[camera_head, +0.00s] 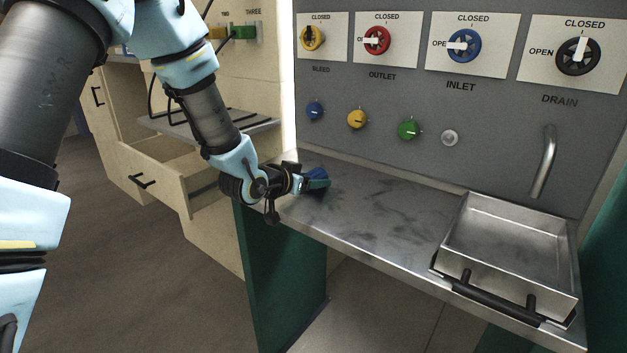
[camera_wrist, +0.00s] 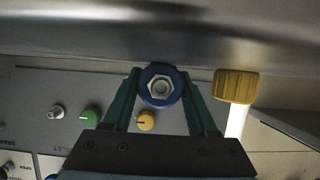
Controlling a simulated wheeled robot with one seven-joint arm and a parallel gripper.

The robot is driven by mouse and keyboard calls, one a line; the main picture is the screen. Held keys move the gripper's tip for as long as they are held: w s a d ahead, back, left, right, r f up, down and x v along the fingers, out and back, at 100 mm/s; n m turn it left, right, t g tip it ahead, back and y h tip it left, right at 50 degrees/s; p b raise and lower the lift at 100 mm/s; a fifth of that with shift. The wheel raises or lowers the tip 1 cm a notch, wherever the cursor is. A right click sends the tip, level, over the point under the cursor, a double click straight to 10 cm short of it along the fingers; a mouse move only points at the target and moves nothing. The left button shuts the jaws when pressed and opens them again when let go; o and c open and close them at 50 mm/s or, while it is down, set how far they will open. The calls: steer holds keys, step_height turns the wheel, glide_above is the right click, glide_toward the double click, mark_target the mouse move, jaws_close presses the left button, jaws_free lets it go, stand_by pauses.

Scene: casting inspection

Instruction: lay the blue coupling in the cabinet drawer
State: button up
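The blue coupling (camera_head: 316,174) is at the left end of the metal bench, between the fingers of my gripper (camera_head: 308,182). In the wrist view the blue coupling (camera_wrist: 161,87) shows as a ring with a pale hex centre. The green fingers of my gripper (camera_wrist: 161,90) touch it on both sides, so the gripper looks shut on it. Whether it still rests on the bench I cannot tell. The cabinet drawer (camera_head: 150,178) stands pulled open at the left, with a black handle. Part of the drawer is hidden behind my arm.
A yellow knurled piece (camera_wrist: 236,86) is beside the coupling in the wrist view. The metal bench (camera_head: 375,205) is mostly clear, with a steel tray (camera_head: 510,240) at right. A shelf (camera_head: 190,125) juts out above the drawer. A valve panel (camera_head: 400,100) stands behind the bench.

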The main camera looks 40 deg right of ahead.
steer(key=o, duration=0.4)
steer(key=shift+r, duration=0.15)
steer(key=shift+a+r, duration=0.15)
steer(key=b+v, duration=0.1)
steer(key=v, duration=1)
steer(key=shift+s+a, duration=0.15)
steer(key=shift+a, duration=0.2)
steer(key=w+a+f+n+t+y, duration=0.25)
steer(key=w+a+y, duration=0.2)
steer(key=a, duration=0.55)
steer(key=w+a+f+n+t+y, duration=0.1)
steer(key=w+a+n+y, duration=0.25)
steer(key=w+a, duration=0.4)
steer(key=s+a+n+y, duration=0.1)
steer(key=a, duration=0.4)
steer(key=s+a+n+g+y, duration=0.1)
steer(key=a, duration=0.3)
steer(key=s+a+n+g+y, duration=0.1)
steer(key=a+n, duration=0.1)
steer(key=a, duration=0.3)
steer(key=shift+s+a+f+y, duration=0.3)
steer(key=shift+s+a+f, duration=0.05)
steer(key=shift+o, duration=1)
steer(key=s+a+n+g+y, duration=0.1)
steer(key=s+a+n+g, duration=0.2)
steer(key=s+a, duration=0.3)
steer(key=shift+s+a+r+n, duration=0.25)
steer(key=shift+s+a+n, duration=0.15)
steer(key=shift+a, duration=0.4)
